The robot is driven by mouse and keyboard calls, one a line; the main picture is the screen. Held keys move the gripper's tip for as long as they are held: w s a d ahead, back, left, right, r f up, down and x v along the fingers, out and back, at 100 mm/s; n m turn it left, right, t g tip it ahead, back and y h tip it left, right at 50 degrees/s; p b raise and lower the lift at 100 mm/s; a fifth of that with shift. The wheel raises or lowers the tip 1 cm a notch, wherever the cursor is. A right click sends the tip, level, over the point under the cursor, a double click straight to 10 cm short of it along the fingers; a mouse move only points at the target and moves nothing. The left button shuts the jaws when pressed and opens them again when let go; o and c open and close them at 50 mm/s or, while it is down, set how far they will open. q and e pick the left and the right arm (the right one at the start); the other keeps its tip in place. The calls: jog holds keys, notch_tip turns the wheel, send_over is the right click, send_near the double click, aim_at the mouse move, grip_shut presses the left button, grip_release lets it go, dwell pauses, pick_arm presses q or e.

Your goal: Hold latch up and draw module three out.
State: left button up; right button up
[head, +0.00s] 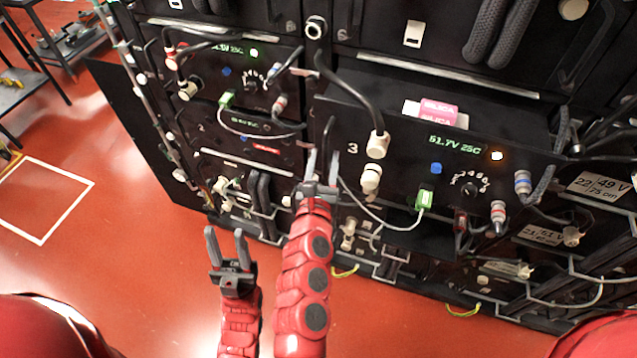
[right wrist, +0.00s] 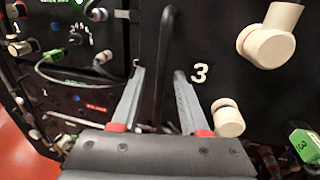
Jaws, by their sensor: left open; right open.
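Module three (head: 400,160) is the black box marked 3, with a lit "51.7V 25C" readout. Its front stands forward of the rack and part of its top shows. In the right wrist view its panel (right wrist: 215,110) fills the right half. A black upright bar handle (right wrist: 165,60) at its left edge lies between the fingers of my right gripper (right wrist: 159,78), with gaps beside it. The right gripper (head: 322,172) is open. My left gripper (head: 227,242) is open and empty, low in front of the rack. I cannot make out which part is the latch.
A pink silica packet (head: 438,110) lies on module three. A thick black cable (head: 345,85) ends at its white plug (head: 377,145); a thin white cable runs to a green plug (head: 424,200). Modules one and two (head: 240,145) sit left. The red floor (head: 130,240) is open at left.

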jog(key=s+a+b, duration=0.2)
jog(key=s+b, duration=0.2)
jog(key=s, duration=1.3)
